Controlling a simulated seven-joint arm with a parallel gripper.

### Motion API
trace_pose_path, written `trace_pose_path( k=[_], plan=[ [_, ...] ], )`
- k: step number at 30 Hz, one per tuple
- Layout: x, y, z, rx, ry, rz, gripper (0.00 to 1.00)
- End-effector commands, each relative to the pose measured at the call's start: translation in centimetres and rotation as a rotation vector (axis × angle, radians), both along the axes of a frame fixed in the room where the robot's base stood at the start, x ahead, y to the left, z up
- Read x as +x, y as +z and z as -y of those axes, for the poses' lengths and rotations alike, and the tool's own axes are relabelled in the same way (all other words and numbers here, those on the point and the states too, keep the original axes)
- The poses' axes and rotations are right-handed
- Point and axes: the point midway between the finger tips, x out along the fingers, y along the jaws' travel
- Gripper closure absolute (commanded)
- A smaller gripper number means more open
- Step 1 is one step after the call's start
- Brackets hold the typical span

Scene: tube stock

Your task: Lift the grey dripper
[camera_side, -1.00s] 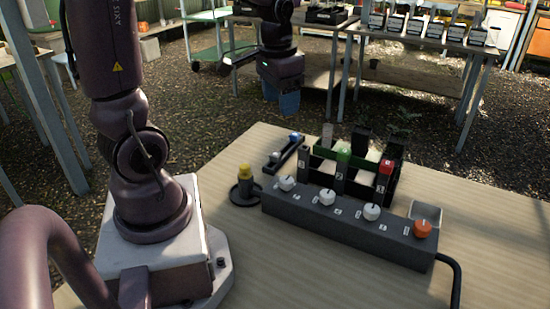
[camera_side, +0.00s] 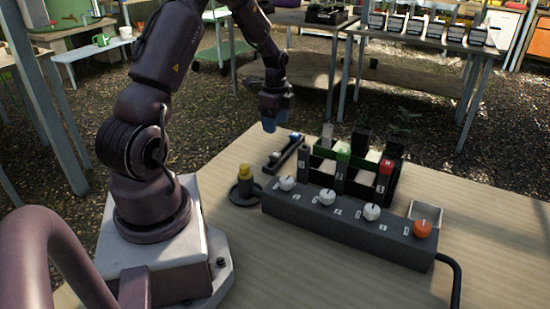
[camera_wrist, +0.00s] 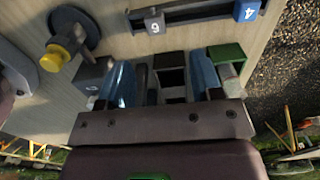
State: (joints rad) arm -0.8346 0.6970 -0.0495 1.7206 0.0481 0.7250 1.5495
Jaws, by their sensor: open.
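Two grey pieces show, and I cannot tell for certain which is the grey dripper. One is a pale grey upright piece (camera_side: 327,131) at the back left of the green and black rack (camera_side: 362,188); a pale grey piece (camera_wrist: 231,83) beside the right finger in the wrist view may be the same one. The other is a small light grey block marked 6 (camera_wrist: 154,22), lying in the dark narrow holder (camera_side: 285,157). My gripper (camera_side: 270,124) is open, with blue fingers, above the table's far left edge. In the wrist view its fingers (camera_wrist: 163,85) are apart, with the rack beyond.
A blue block marked 4 (camera_wrist: 247,9) lies in the narrow holder. A yellow-topped piece (camera_side: 245,173) stands on a round dark base. A dark control box (camera_side: 340,226) with white and orange knobs fronts the rack. The table's right front (camera_side: 500,265) is mostly clear.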

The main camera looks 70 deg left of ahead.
Motion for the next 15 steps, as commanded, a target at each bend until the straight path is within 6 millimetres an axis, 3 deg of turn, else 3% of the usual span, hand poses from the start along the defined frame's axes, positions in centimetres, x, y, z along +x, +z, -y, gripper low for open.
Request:
trace_pose_path(
  k=[6, 15],
  plan=[
    [-0.1, -4.0, 0.1, -0.003, 0.002, -0.003, 0.4],
    [-0.2, -6.5, 0.4, -0.003, 0.003, -0.003, 0.4]
  ],
)
